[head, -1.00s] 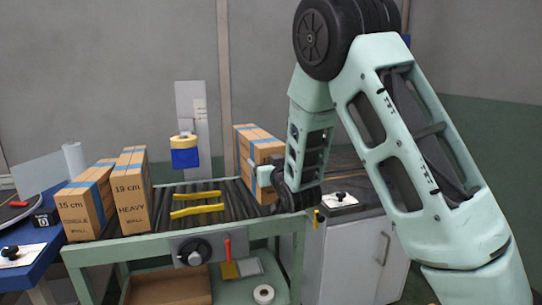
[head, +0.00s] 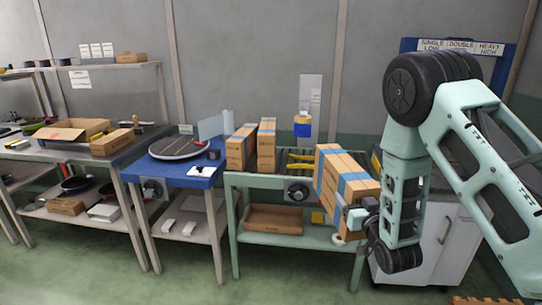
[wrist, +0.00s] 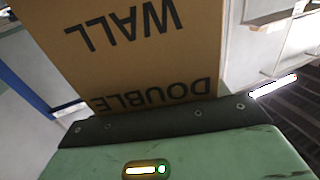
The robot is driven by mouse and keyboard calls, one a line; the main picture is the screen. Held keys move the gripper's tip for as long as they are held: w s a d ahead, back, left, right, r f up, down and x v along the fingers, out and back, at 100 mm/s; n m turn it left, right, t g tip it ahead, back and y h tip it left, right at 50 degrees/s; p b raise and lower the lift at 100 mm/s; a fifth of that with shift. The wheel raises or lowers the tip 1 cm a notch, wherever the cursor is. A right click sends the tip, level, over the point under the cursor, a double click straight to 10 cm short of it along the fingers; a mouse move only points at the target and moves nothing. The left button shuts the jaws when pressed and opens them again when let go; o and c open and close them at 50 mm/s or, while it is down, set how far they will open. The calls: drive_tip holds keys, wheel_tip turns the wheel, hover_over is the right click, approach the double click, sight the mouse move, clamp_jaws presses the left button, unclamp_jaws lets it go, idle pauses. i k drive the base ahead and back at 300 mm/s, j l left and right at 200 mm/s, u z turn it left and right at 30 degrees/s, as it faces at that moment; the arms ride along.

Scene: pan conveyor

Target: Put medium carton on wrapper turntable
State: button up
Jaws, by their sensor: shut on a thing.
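A brown carton with blue tape (head: 340,172) is held by my gripper (head: 358,217) in front of the green roller conveyor. In the wrist view the carton (wrist: 130,50) fills the upper middle, with the words "DOUBLE" and "WALL" upside down on it. My gripper is shut on this carton; its fingertips are mostly hidden in the head view. The wrapper turntable is a round dark disc (head: 180,148) on a blue table left of the conveyor. Its top looks bare.
Two other taped cartons (head: 241,147) (head: 267,143) stand at the conveyor's left end. Yellow bars (head: 300,158) lie across the rollers. A bench with an open box (head: 72,130) is far left.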

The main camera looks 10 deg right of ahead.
sight(180, 144)
drive_tip(key=i+j+u, duration=0.15)
drive_tip(key=u, duration=0.2)
drive_tip(key=i+j+u, duration=0.15)
drive_tip(key=j+u, duration=0.25)
drive_tip(key=i+u, duration=0.2)
drive_tip(key=u, duration=0.15)
drive_tip(key=i+j+u, duration=0.25)
drive_tip(key=i+u, duration=0.25)
drive_tip(key=i, duration=0.15)
drive_tip(key=i+j+z, duration=0.1)
drive_tip(key=i+z, duration=0.2)
drive_tip(key=i+j+z, duration=0.2)
drive_tip(key=i+z, duration=0.15)
drive_tip(key=i+j+z, duration=0.3)
drive_tip(key=i, duration=0.15)
drive_tip(key=i+j, duration=0.15)
drive_tip(key=i, duration=0.25)
drive_tip(key=i+j+z, duration=0.1)
drive_tip(key=i, duration=0.25)
drive_tip(key=i+j, duration=0.25)
drive_tip(key=i, duration=0.15)
drive_tip(key=z, duration=0.05)
